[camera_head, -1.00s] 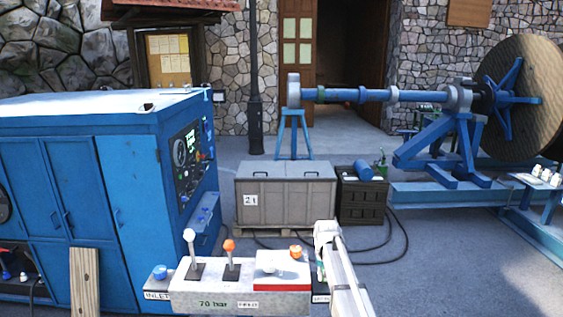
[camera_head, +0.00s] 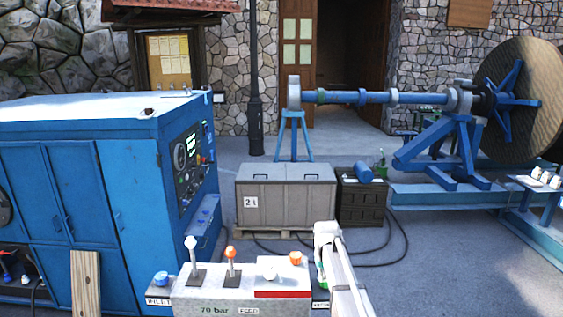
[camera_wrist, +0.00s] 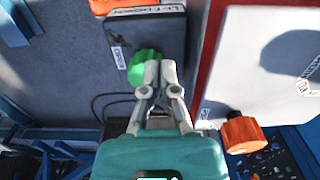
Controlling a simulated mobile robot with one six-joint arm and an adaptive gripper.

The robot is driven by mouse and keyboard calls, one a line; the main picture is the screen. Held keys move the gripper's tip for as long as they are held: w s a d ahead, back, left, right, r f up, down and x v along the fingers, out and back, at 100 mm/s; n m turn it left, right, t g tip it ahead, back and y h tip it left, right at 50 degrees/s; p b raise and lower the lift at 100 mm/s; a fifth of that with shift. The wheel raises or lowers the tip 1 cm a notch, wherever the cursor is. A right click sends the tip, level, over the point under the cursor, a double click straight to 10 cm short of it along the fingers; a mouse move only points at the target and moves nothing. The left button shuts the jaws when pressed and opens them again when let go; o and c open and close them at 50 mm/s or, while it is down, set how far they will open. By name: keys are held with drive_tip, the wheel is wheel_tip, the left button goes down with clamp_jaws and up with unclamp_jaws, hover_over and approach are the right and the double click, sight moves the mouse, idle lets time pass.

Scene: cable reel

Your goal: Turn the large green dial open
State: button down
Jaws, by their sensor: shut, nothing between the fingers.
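The green dial (camera_wrist: 143,67) is a ridged round knob on the edge of a grey panel box, just left of my fingertips in the wrist view. My gripper (camera_wrist: 161,70) has its two pale fingers together and empty, with the tips overlapping the dial's right side. I cannot tell whether they touch it. In the head view, my pale arm stands at the right end of the control box (camera_head: 235,304). A small bit of green shows beside it, too small to make out clearly.
An orange knob (camera_wrist: 240,134) sits right of my gripper. The control box carries a white-knobbed lever (camera_head: 190,243), an orange-knobbed lever (camera_head: 231,252) and a blue knob (camera_head: 161,278). A blue cabinet (camera_head: 70,210) stands left; a grey crate (camera_head: 300,205) stands behind.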

wheel_tip(320, 180, up, 3)
drive_tip(key=shift+p, duration=1.2)
drive_tip(key=d, duration=0.1)
drive_tip(key=d+r+p, duration=0.1)
drive_tip(key=d, duration=0.1)
drive_tip(key=shift+d, duration=0.2)
drive_tip(key=shift+f, duration=0.2)
wheel_tip(320, 180, down, 7)
drive_tip(key=b, duration=0.7)
drive_tip(key=shift+r, duration=0.2)
drive_tip(key=shift+w+a, duration=0.2)
drive_tip(key=shift+w, duration=0.25)
idle(0.9)
